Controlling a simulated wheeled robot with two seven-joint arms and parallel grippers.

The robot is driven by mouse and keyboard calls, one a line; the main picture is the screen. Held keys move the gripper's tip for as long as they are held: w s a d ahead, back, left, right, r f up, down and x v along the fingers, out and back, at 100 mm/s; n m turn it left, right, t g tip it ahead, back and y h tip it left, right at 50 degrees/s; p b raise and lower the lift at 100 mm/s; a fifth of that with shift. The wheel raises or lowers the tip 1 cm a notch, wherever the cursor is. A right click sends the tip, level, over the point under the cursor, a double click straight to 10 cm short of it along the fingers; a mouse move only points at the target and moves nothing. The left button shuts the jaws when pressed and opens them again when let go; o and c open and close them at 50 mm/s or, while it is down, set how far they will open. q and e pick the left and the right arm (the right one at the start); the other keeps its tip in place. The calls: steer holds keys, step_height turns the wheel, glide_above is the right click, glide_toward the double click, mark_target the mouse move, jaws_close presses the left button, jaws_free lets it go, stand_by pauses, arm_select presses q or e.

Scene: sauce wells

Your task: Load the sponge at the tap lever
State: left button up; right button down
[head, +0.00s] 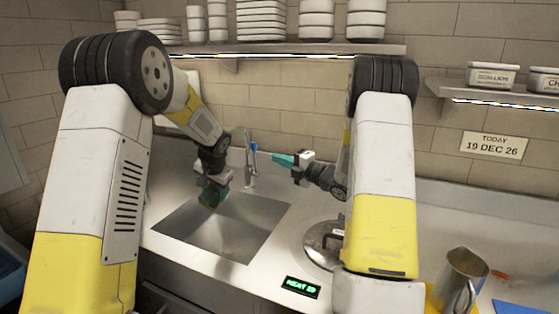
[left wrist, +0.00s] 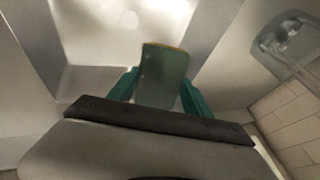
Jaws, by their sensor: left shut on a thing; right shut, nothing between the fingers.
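My left gripper (head: 211,198) is over the left part of the sink, pointing down. It is shut on the sponge, which shows in the left wrist view (left wrist: 165,72) as a grey-green block with a yellowish edge between the teal fingers (left wrist: 160,92). In the head view the sponge is small and hard to tell from the fingers. The tap (head: 250,168) stands upright at the sink's back edge, right of my left gripper, with a blue lever (head: 254,146) near its top. My right gripper (head: 277,158) is shut and empty, pointing left towards the tap, a little apart from it.
The sink (head: 238,239) is sunk into the steel counter. A round lid (head: 322,240) lies right of it, with a small green-lit display (head: 301,287) in front. A metal jug (head: 464,276) stands at the right front. Shelves with stacked bowls (head: 316,20) run along the wall above.

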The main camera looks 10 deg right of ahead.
arm_select(q)
steer(key=shift+s+d, duration=0.2)
steer(key=shift+s, duration=1.1)
steer(key=shift+s+d, duration=0.25)
steer(key=shift+s, duration=1.1)
steer(key=shift+s+d, duration=0.2)
steer(key=shift+s, duration=1.1)
steer(key=s+r, duration=0.4)
steer(key=s, duration=0.1)
steer(key=shift+d, duration=0.45)
